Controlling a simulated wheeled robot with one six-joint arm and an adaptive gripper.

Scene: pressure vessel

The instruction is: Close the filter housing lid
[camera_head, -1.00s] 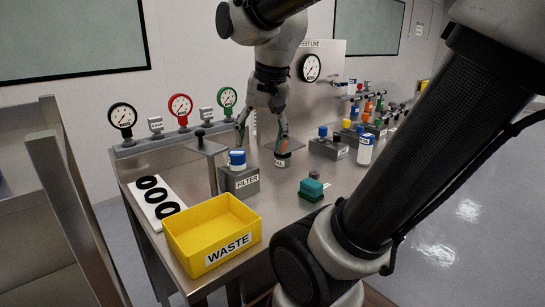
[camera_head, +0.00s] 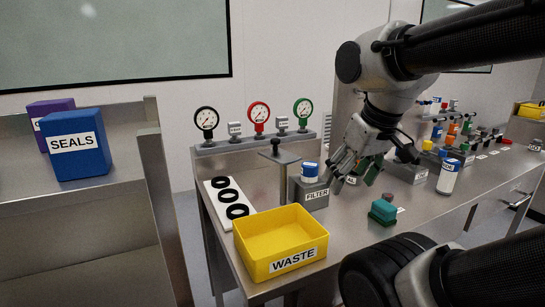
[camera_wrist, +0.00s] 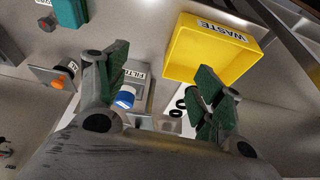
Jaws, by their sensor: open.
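The filter housing is a grey block (camera_head: 312,195) labelled FILTER, with a blue and white round piece (camera_head: 310,171) on top. In the wrist view the block (camera_wrist: 136,77) and the blue piece (camera_wrist: 124,98) show between my fingers. Just left of it stands a post with a flat grey plate and black knob (camera_head: 278,155); I cannot tell whether this is the lid. My gripper (camera_head: 352,172) is open and empty, just right of the block in the head view. In the wrist view my gripper (camera_wrist: 162,72) has its fingers spread wide.
A yellow WASTE bin (camera_head: 280,243) stands at the bench's front. A white strip with black rings (camera_head: 230,196) lies left. A teal block (camera_head: 383,210) sits to the right. Gauges (camera_head: 259,112) line the back. A blue SEALS box (camera_head: 76,145) is on the left bench.

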